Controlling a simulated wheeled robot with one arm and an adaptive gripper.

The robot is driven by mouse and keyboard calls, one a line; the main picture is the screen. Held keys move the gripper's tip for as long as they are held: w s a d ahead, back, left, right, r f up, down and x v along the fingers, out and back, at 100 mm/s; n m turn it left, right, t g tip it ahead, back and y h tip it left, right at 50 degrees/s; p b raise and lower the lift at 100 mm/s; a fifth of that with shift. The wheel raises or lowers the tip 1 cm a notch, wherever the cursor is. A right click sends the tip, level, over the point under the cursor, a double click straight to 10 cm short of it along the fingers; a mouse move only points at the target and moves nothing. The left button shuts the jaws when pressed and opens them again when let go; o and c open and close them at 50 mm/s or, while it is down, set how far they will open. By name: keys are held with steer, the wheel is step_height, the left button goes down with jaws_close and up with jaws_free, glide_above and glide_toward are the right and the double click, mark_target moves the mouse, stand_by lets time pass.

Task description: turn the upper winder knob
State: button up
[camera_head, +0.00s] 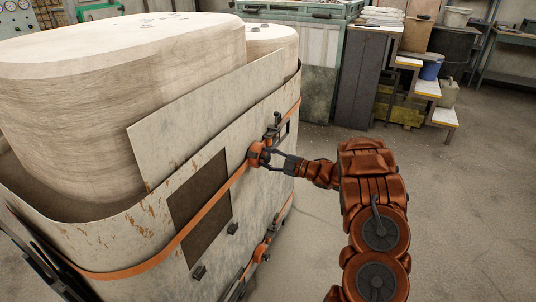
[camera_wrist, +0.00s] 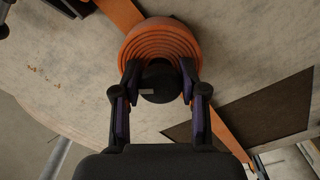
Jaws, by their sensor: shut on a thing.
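The upper winder is a coil of orange strap (camera_wrist: 158,42) on the side of the pale, rust-marked container. It shows in the head view (camera_head: 254,152), at the meeting of the orange band. Its dark round knob (camera_wrist: 157,74) sits at the coil's centre, with a small light mark on it. My gripper (camera_wrist: 160,82) has one finger on each side of the knob and is shut on it. In the head view my gripper (camera_head: 273,160) reaches the winder from the right, and the knob is mostly hidden there.
A second, lower winder (camera_head: 260,253) with an orange strap sits below on the same container (camera_head: 100,235). A dark patch (camera_head: 200,208) is left of the winder. Steps (camera_head: 427,88) and buckets (camera_head: 431,68) stand at the back right. The floor (camera_head: 470,220) at right is clear.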

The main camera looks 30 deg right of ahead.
steer(key=m+p, duration=0.3)
steer(key=m, duration=0.2)
steer(key=shift+a+m, duration=0.1)
steer(key=shift+m, duration=0.2)
steer(key=shift+s+f+m+p, duration=0.1)
steer(key=shift+m+p, duration=1.15)
steer(key=shift+m, duration=0.55)
steer(key=o, duration=1.1)
steer(key=v, duration=1.2)
steer(key=shift+f, duration=0.1)
